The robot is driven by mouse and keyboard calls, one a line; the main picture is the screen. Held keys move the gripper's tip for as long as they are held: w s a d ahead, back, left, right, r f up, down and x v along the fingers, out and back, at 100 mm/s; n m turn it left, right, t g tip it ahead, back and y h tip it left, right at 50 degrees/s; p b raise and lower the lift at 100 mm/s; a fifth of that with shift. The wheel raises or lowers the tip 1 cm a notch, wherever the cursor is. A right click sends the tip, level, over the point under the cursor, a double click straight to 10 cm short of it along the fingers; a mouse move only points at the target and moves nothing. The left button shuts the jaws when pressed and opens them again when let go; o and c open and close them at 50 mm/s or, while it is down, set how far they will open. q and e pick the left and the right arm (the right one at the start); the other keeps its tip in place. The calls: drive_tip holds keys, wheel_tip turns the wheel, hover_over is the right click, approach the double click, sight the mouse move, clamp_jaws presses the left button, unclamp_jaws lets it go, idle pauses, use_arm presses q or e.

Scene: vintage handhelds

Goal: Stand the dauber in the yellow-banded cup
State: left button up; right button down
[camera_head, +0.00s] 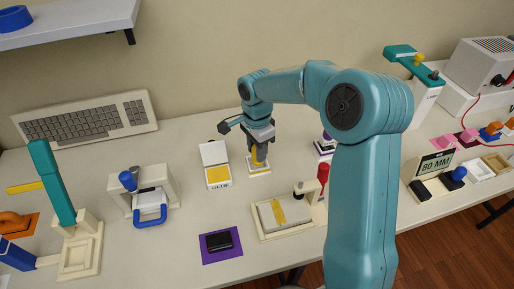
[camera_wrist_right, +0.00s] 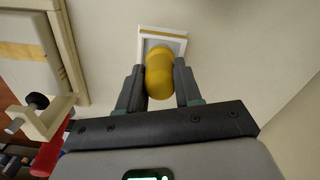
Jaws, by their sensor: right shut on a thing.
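The dauber is a rounded yellow piece (camera_head: 260,155), also large in the right wrist view (camera_wrist_right: 159,75). My right gripper (camera_head: 259,148) is shut on it, with one dark finger on each side, and points down at the table. The yellow-banded cup is a low white square holder with a yellow stripe (camera_head: 258,171), directly under the dauber. Its white rim (camera_wrist_right: 142,44) shows beyond the dauber in the right wrist view. The dauber's lower end is at the cup, but I cannot tell whether it rests inside or hangs just above. My left gripper is not in view.
An open white box with a yellow pad (camera_head: 218,175) stands close left of the cup. A purple-banded holder (camera_head: 325,147) is to the right. A cream board with a yellow strip (camera_head: 262,228) and a red-handled lever (camera_head: 323,174) lie in front.

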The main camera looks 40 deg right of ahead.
drive_tip(key=shift+f, duration=0.2)
drive_tip(key=shift+c, duration=0.6)
unclamp_jaws()
drive_tip(key=shift+r, duration=0.15)
wheel_tip(320, 180, up, 14)
drive_tip(key=p, duration=1.1)
drive_tip(key=s+a+b, duration=0.3)
drive_tip(key=s+a, duration=0.1)
drive_tip(key=s, duration=0.3)
drive_tip(key=s+a+b, duration=0.3)
drive_tip(key=s, duration=0.4)
drive_tip(key=shift+a+b, duration=0.4)
drive_tip(key=shift+s, duration=0.15)
idle(0.3)
